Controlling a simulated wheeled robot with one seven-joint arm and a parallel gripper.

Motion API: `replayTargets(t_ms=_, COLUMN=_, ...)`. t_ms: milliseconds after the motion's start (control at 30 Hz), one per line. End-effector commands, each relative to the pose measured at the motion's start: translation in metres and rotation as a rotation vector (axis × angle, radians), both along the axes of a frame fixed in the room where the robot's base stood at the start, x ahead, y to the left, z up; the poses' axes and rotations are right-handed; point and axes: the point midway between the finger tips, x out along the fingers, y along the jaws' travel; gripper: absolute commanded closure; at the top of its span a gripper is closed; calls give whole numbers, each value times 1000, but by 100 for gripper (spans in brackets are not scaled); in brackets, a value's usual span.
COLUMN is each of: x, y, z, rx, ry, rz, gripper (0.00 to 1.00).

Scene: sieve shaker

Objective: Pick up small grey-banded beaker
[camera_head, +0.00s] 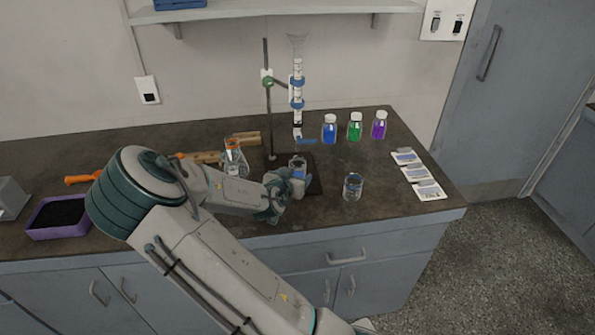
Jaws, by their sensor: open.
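Two small clear beakers stand on the dark worktop. One beaker (298,163) is on the dark stand base under the burette, partly hidden by my gripper; a bluish patch shows on it. The other beaker (353,187) stands to the right, upright and in full view, with a dark band near its rim. I cannot tell for sure which one is grey-banded. My gripper (297,183) is open, right at the near side of the beaker under the burette. Its fingers are small here, and I cannot tell whether they are around that beaker or touching it.
A burette (297,90) hangs on a stand rod (268,120) just behind my gripper. A flask with an orange band (235,160) stands left. Blue (330,130), green (355,128) and purple (379,126) bottles stand at the back right, with several cards (415,173) nearby.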

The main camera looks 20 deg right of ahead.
Motion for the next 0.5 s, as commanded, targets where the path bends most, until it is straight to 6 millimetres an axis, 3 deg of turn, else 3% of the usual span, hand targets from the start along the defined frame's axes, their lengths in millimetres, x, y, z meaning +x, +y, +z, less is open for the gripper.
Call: replayTargets(t_ms=500, x=35, y=-26, z=-20, rx=0, ry=2, rz=-1, gripper=30)
